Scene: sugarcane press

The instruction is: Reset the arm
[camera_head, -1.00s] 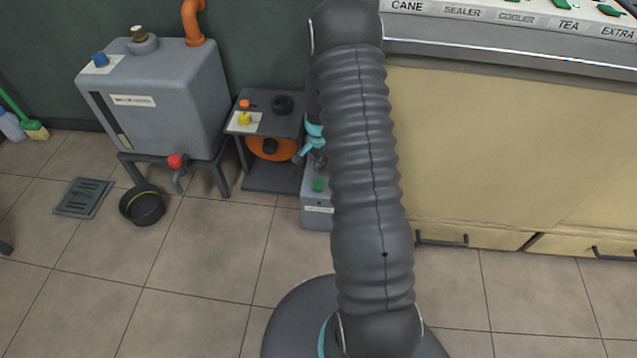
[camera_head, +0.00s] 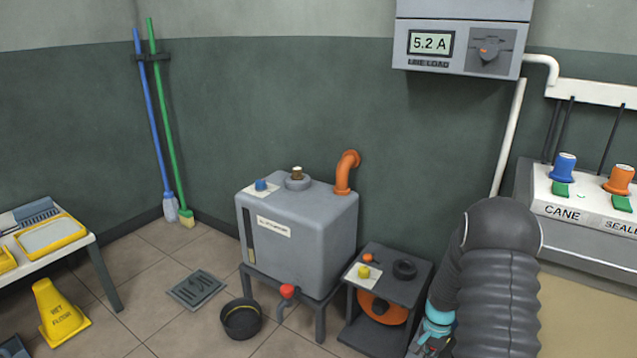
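My arm, in a dark ribbed sleeve, stands at the lower right in the head view, bent over at its top. My gripper (camera_head: 432,346) shows only partly at the bottom edge, left of the sleeve, beside a teal wrist band. Its fingertips are cut off or hidden, so I cannot tell whether it is open or holds anything. It appears in front of the right side of the low stand (camera_head: 388,290) with the orange reel; I cannot tell whether they touch.
A grey tank (camera_head: 300,235) with an orange pipe stands centrally, a black pan (camera_head: 241,319) before it. The counter (camera_head: 590,225) with CANE and SEALER labels is at right. Floor around the drain (camera_head: 197,290) is clear.

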